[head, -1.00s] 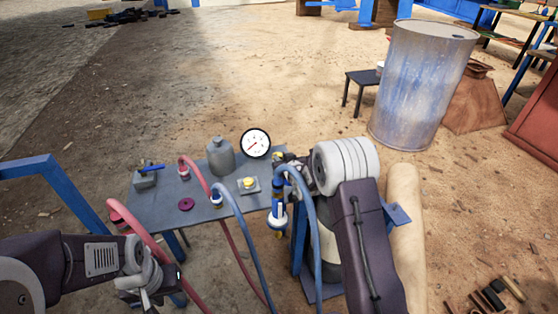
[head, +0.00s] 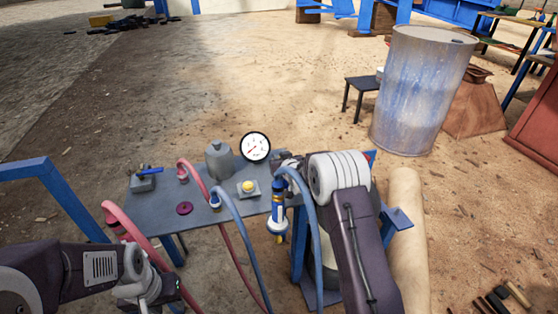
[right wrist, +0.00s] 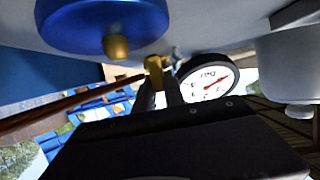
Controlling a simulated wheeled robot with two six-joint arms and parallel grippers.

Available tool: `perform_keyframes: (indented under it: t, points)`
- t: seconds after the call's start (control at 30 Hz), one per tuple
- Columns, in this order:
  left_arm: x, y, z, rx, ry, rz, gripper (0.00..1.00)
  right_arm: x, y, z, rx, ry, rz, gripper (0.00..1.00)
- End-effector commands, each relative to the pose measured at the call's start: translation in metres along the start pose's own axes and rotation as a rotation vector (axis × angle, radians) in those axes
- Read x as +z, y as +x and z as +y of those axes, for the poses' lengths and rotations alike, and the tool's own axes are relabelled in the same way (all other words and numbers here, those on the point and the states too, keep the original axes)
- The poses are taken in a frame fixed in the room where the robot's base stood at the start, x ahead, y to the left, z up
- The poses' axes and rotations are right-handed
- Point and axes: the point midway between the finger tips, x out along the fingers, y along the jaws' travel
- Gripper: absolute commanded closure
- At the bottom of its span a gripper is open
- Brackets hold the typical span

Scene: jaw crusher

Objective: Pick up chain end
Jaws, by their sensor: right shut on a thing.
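No chain can be made out clearly in either view. My right gripper (right wrist: 161,92) is shut on a small brass-coloured piece (right wrist: 155,66), just beside the white-faced pressure gauge (right wrist: 208,80). Whether that piece is the chain end I cannot tell. In the head view my right gripper (head: 284,161) is at the right edge of the grey table (head: 160,208), beside the gauge (head: 255,147); its jaws are mostly hidden by my wrist. My left gripper (head: 152,298) is low at the left, in front of the table; its fingers are not clear.
Red hoses (head: 150,244) and blue hoses (head: 243,230) hang over the table's front. A grey bottle (head: 219,160), a yellow button (head: 249,187) and a blue-handled valve (head: 143,179) sit on the table. A large drum (head: 416,90) stands back right. Open ground lies behind.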

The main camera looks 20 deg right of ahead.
Motion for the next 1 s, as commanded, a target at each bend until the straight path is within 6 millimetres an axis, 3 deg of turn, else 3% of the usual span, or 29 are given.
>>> perform_keyframes:
  t: [0.13, 0.37, 0.8, 1.0]
  points:
    - [-0.001, -0.013, 0.000, 0.000, 0.000, 0.000, 0.64, -0.015, -0.007, 0.000, 0.000, 0.000, 0.001, 1.00]
    - [-0.002, -0.021, 0.000, 0.000, 0.000, 0.000, 0.64, 0.002, -0.042, 0.000, 0.000, 0.001, -0.003, 1.00]
    - [-0.006, -0.062, 0.001, 0.000, 0.000, 0.000, 0.64, -0.101, -0.085, 0.000, 0.000, -0.001, 0.004, 1.00]
    - [-0.007, -0.067, 0.001, 0.000, 0.000, 0.000, 0.64, -0.121, -0.093, 0.000, 0.000, -0.001, 0.002, 1.00]
